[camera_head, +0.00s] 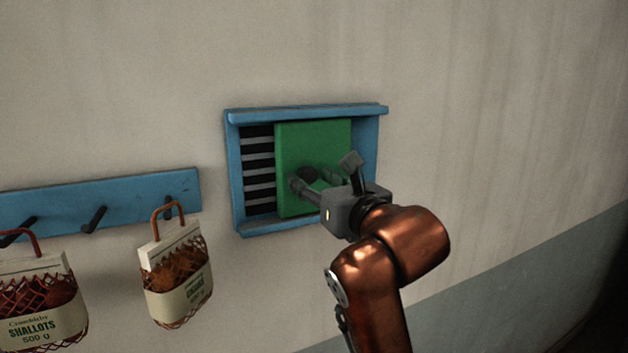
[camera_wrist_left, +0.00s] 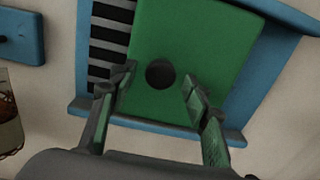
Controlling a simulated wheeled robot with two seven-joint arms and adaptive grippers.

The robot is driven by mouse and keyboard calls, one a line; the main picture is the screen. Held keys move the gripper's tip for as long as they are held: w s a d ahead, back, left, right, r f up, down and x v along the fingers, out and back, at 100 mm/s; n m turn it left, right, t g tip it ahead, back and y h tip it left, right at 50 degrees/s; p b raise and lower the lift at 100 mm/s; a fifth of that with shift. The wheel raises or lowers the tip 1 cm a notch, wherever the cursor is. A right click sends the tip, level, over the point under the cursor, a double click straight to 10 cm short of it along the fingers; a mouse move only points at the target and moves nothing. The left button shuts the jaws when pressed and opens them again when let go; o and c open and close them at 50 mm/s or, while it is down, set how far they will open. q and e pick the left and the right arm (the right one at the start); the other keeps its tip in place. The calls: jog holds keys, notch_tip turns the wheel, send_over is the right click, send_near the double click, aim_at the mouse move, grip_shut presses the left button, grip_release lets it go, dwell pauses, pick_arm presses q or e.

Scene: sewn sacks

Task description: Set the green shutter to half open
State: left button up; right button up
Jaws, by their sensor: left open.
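The green shutter (camera_head: 312,142) is a flat panel in a blue wall frame (camera_head: 233,170). It covers the middle and right of the opening and leaves dark slats (camera_head: 259,172) bare in a strip on the left. A dark round knob (camera_wrist_left: 160,73) sits on the shutter's face; it also shows in the head view (camera_head: 307,174). My left gripper (camera_head: 324,172) is in front of the shutter, open, with its fingers on either side of the knob. In the left wrist view its fingertips (camera_wrist_left: 155,82) stand apart from the knob. My right gripper is not in view.
A blue rail (camera_head: 130,200) with dark hooks is on the wall at left. A net sack with a loop handle (camera_head: 178,275) and a shallots sack (camera_head: 40,310) hang there. The wall right of the frame is clear.

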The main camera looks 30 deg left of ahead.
pick_arm(q)
jog(key=v, duration=1.2)
jog(key=shift+w, duration=0.1)
